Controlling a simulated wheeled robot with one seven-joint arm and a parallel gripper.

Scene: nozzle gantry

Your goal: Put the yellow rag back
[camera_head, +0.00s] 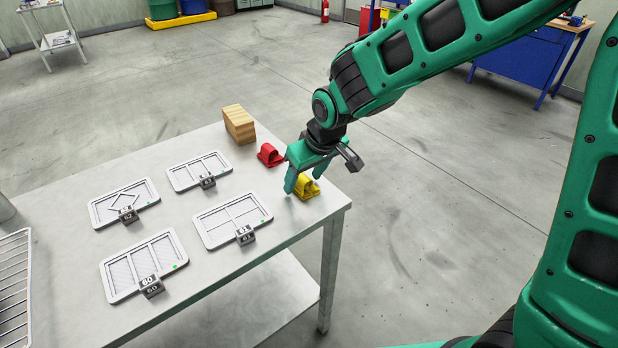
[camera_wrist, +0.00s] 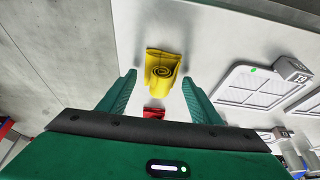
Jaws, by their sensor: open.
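The yellow rag (camera_head: 309,190) is rolled and lies on the metal table (camera_head: 228,283) near its right corner. In the wrist view my gripper (camera_wrist: 160,80) has a gap on both sides of the rag, and I see no contact. A rolled red rag (camera_head: 270,155) lies a little behind the yellow one; it also shows in the wrist view (camera_wrist: 154,113).
Several framed trays with number tags, such as the one tagged 61 (camera_head: 233,219) and the one tagged 60 (camera_head: 144,265), lie left of my gripper. A wooden block (camera_head: 238,125) stands at the table's far edge. A wire rack (camera_head: 14,290) is at far left.

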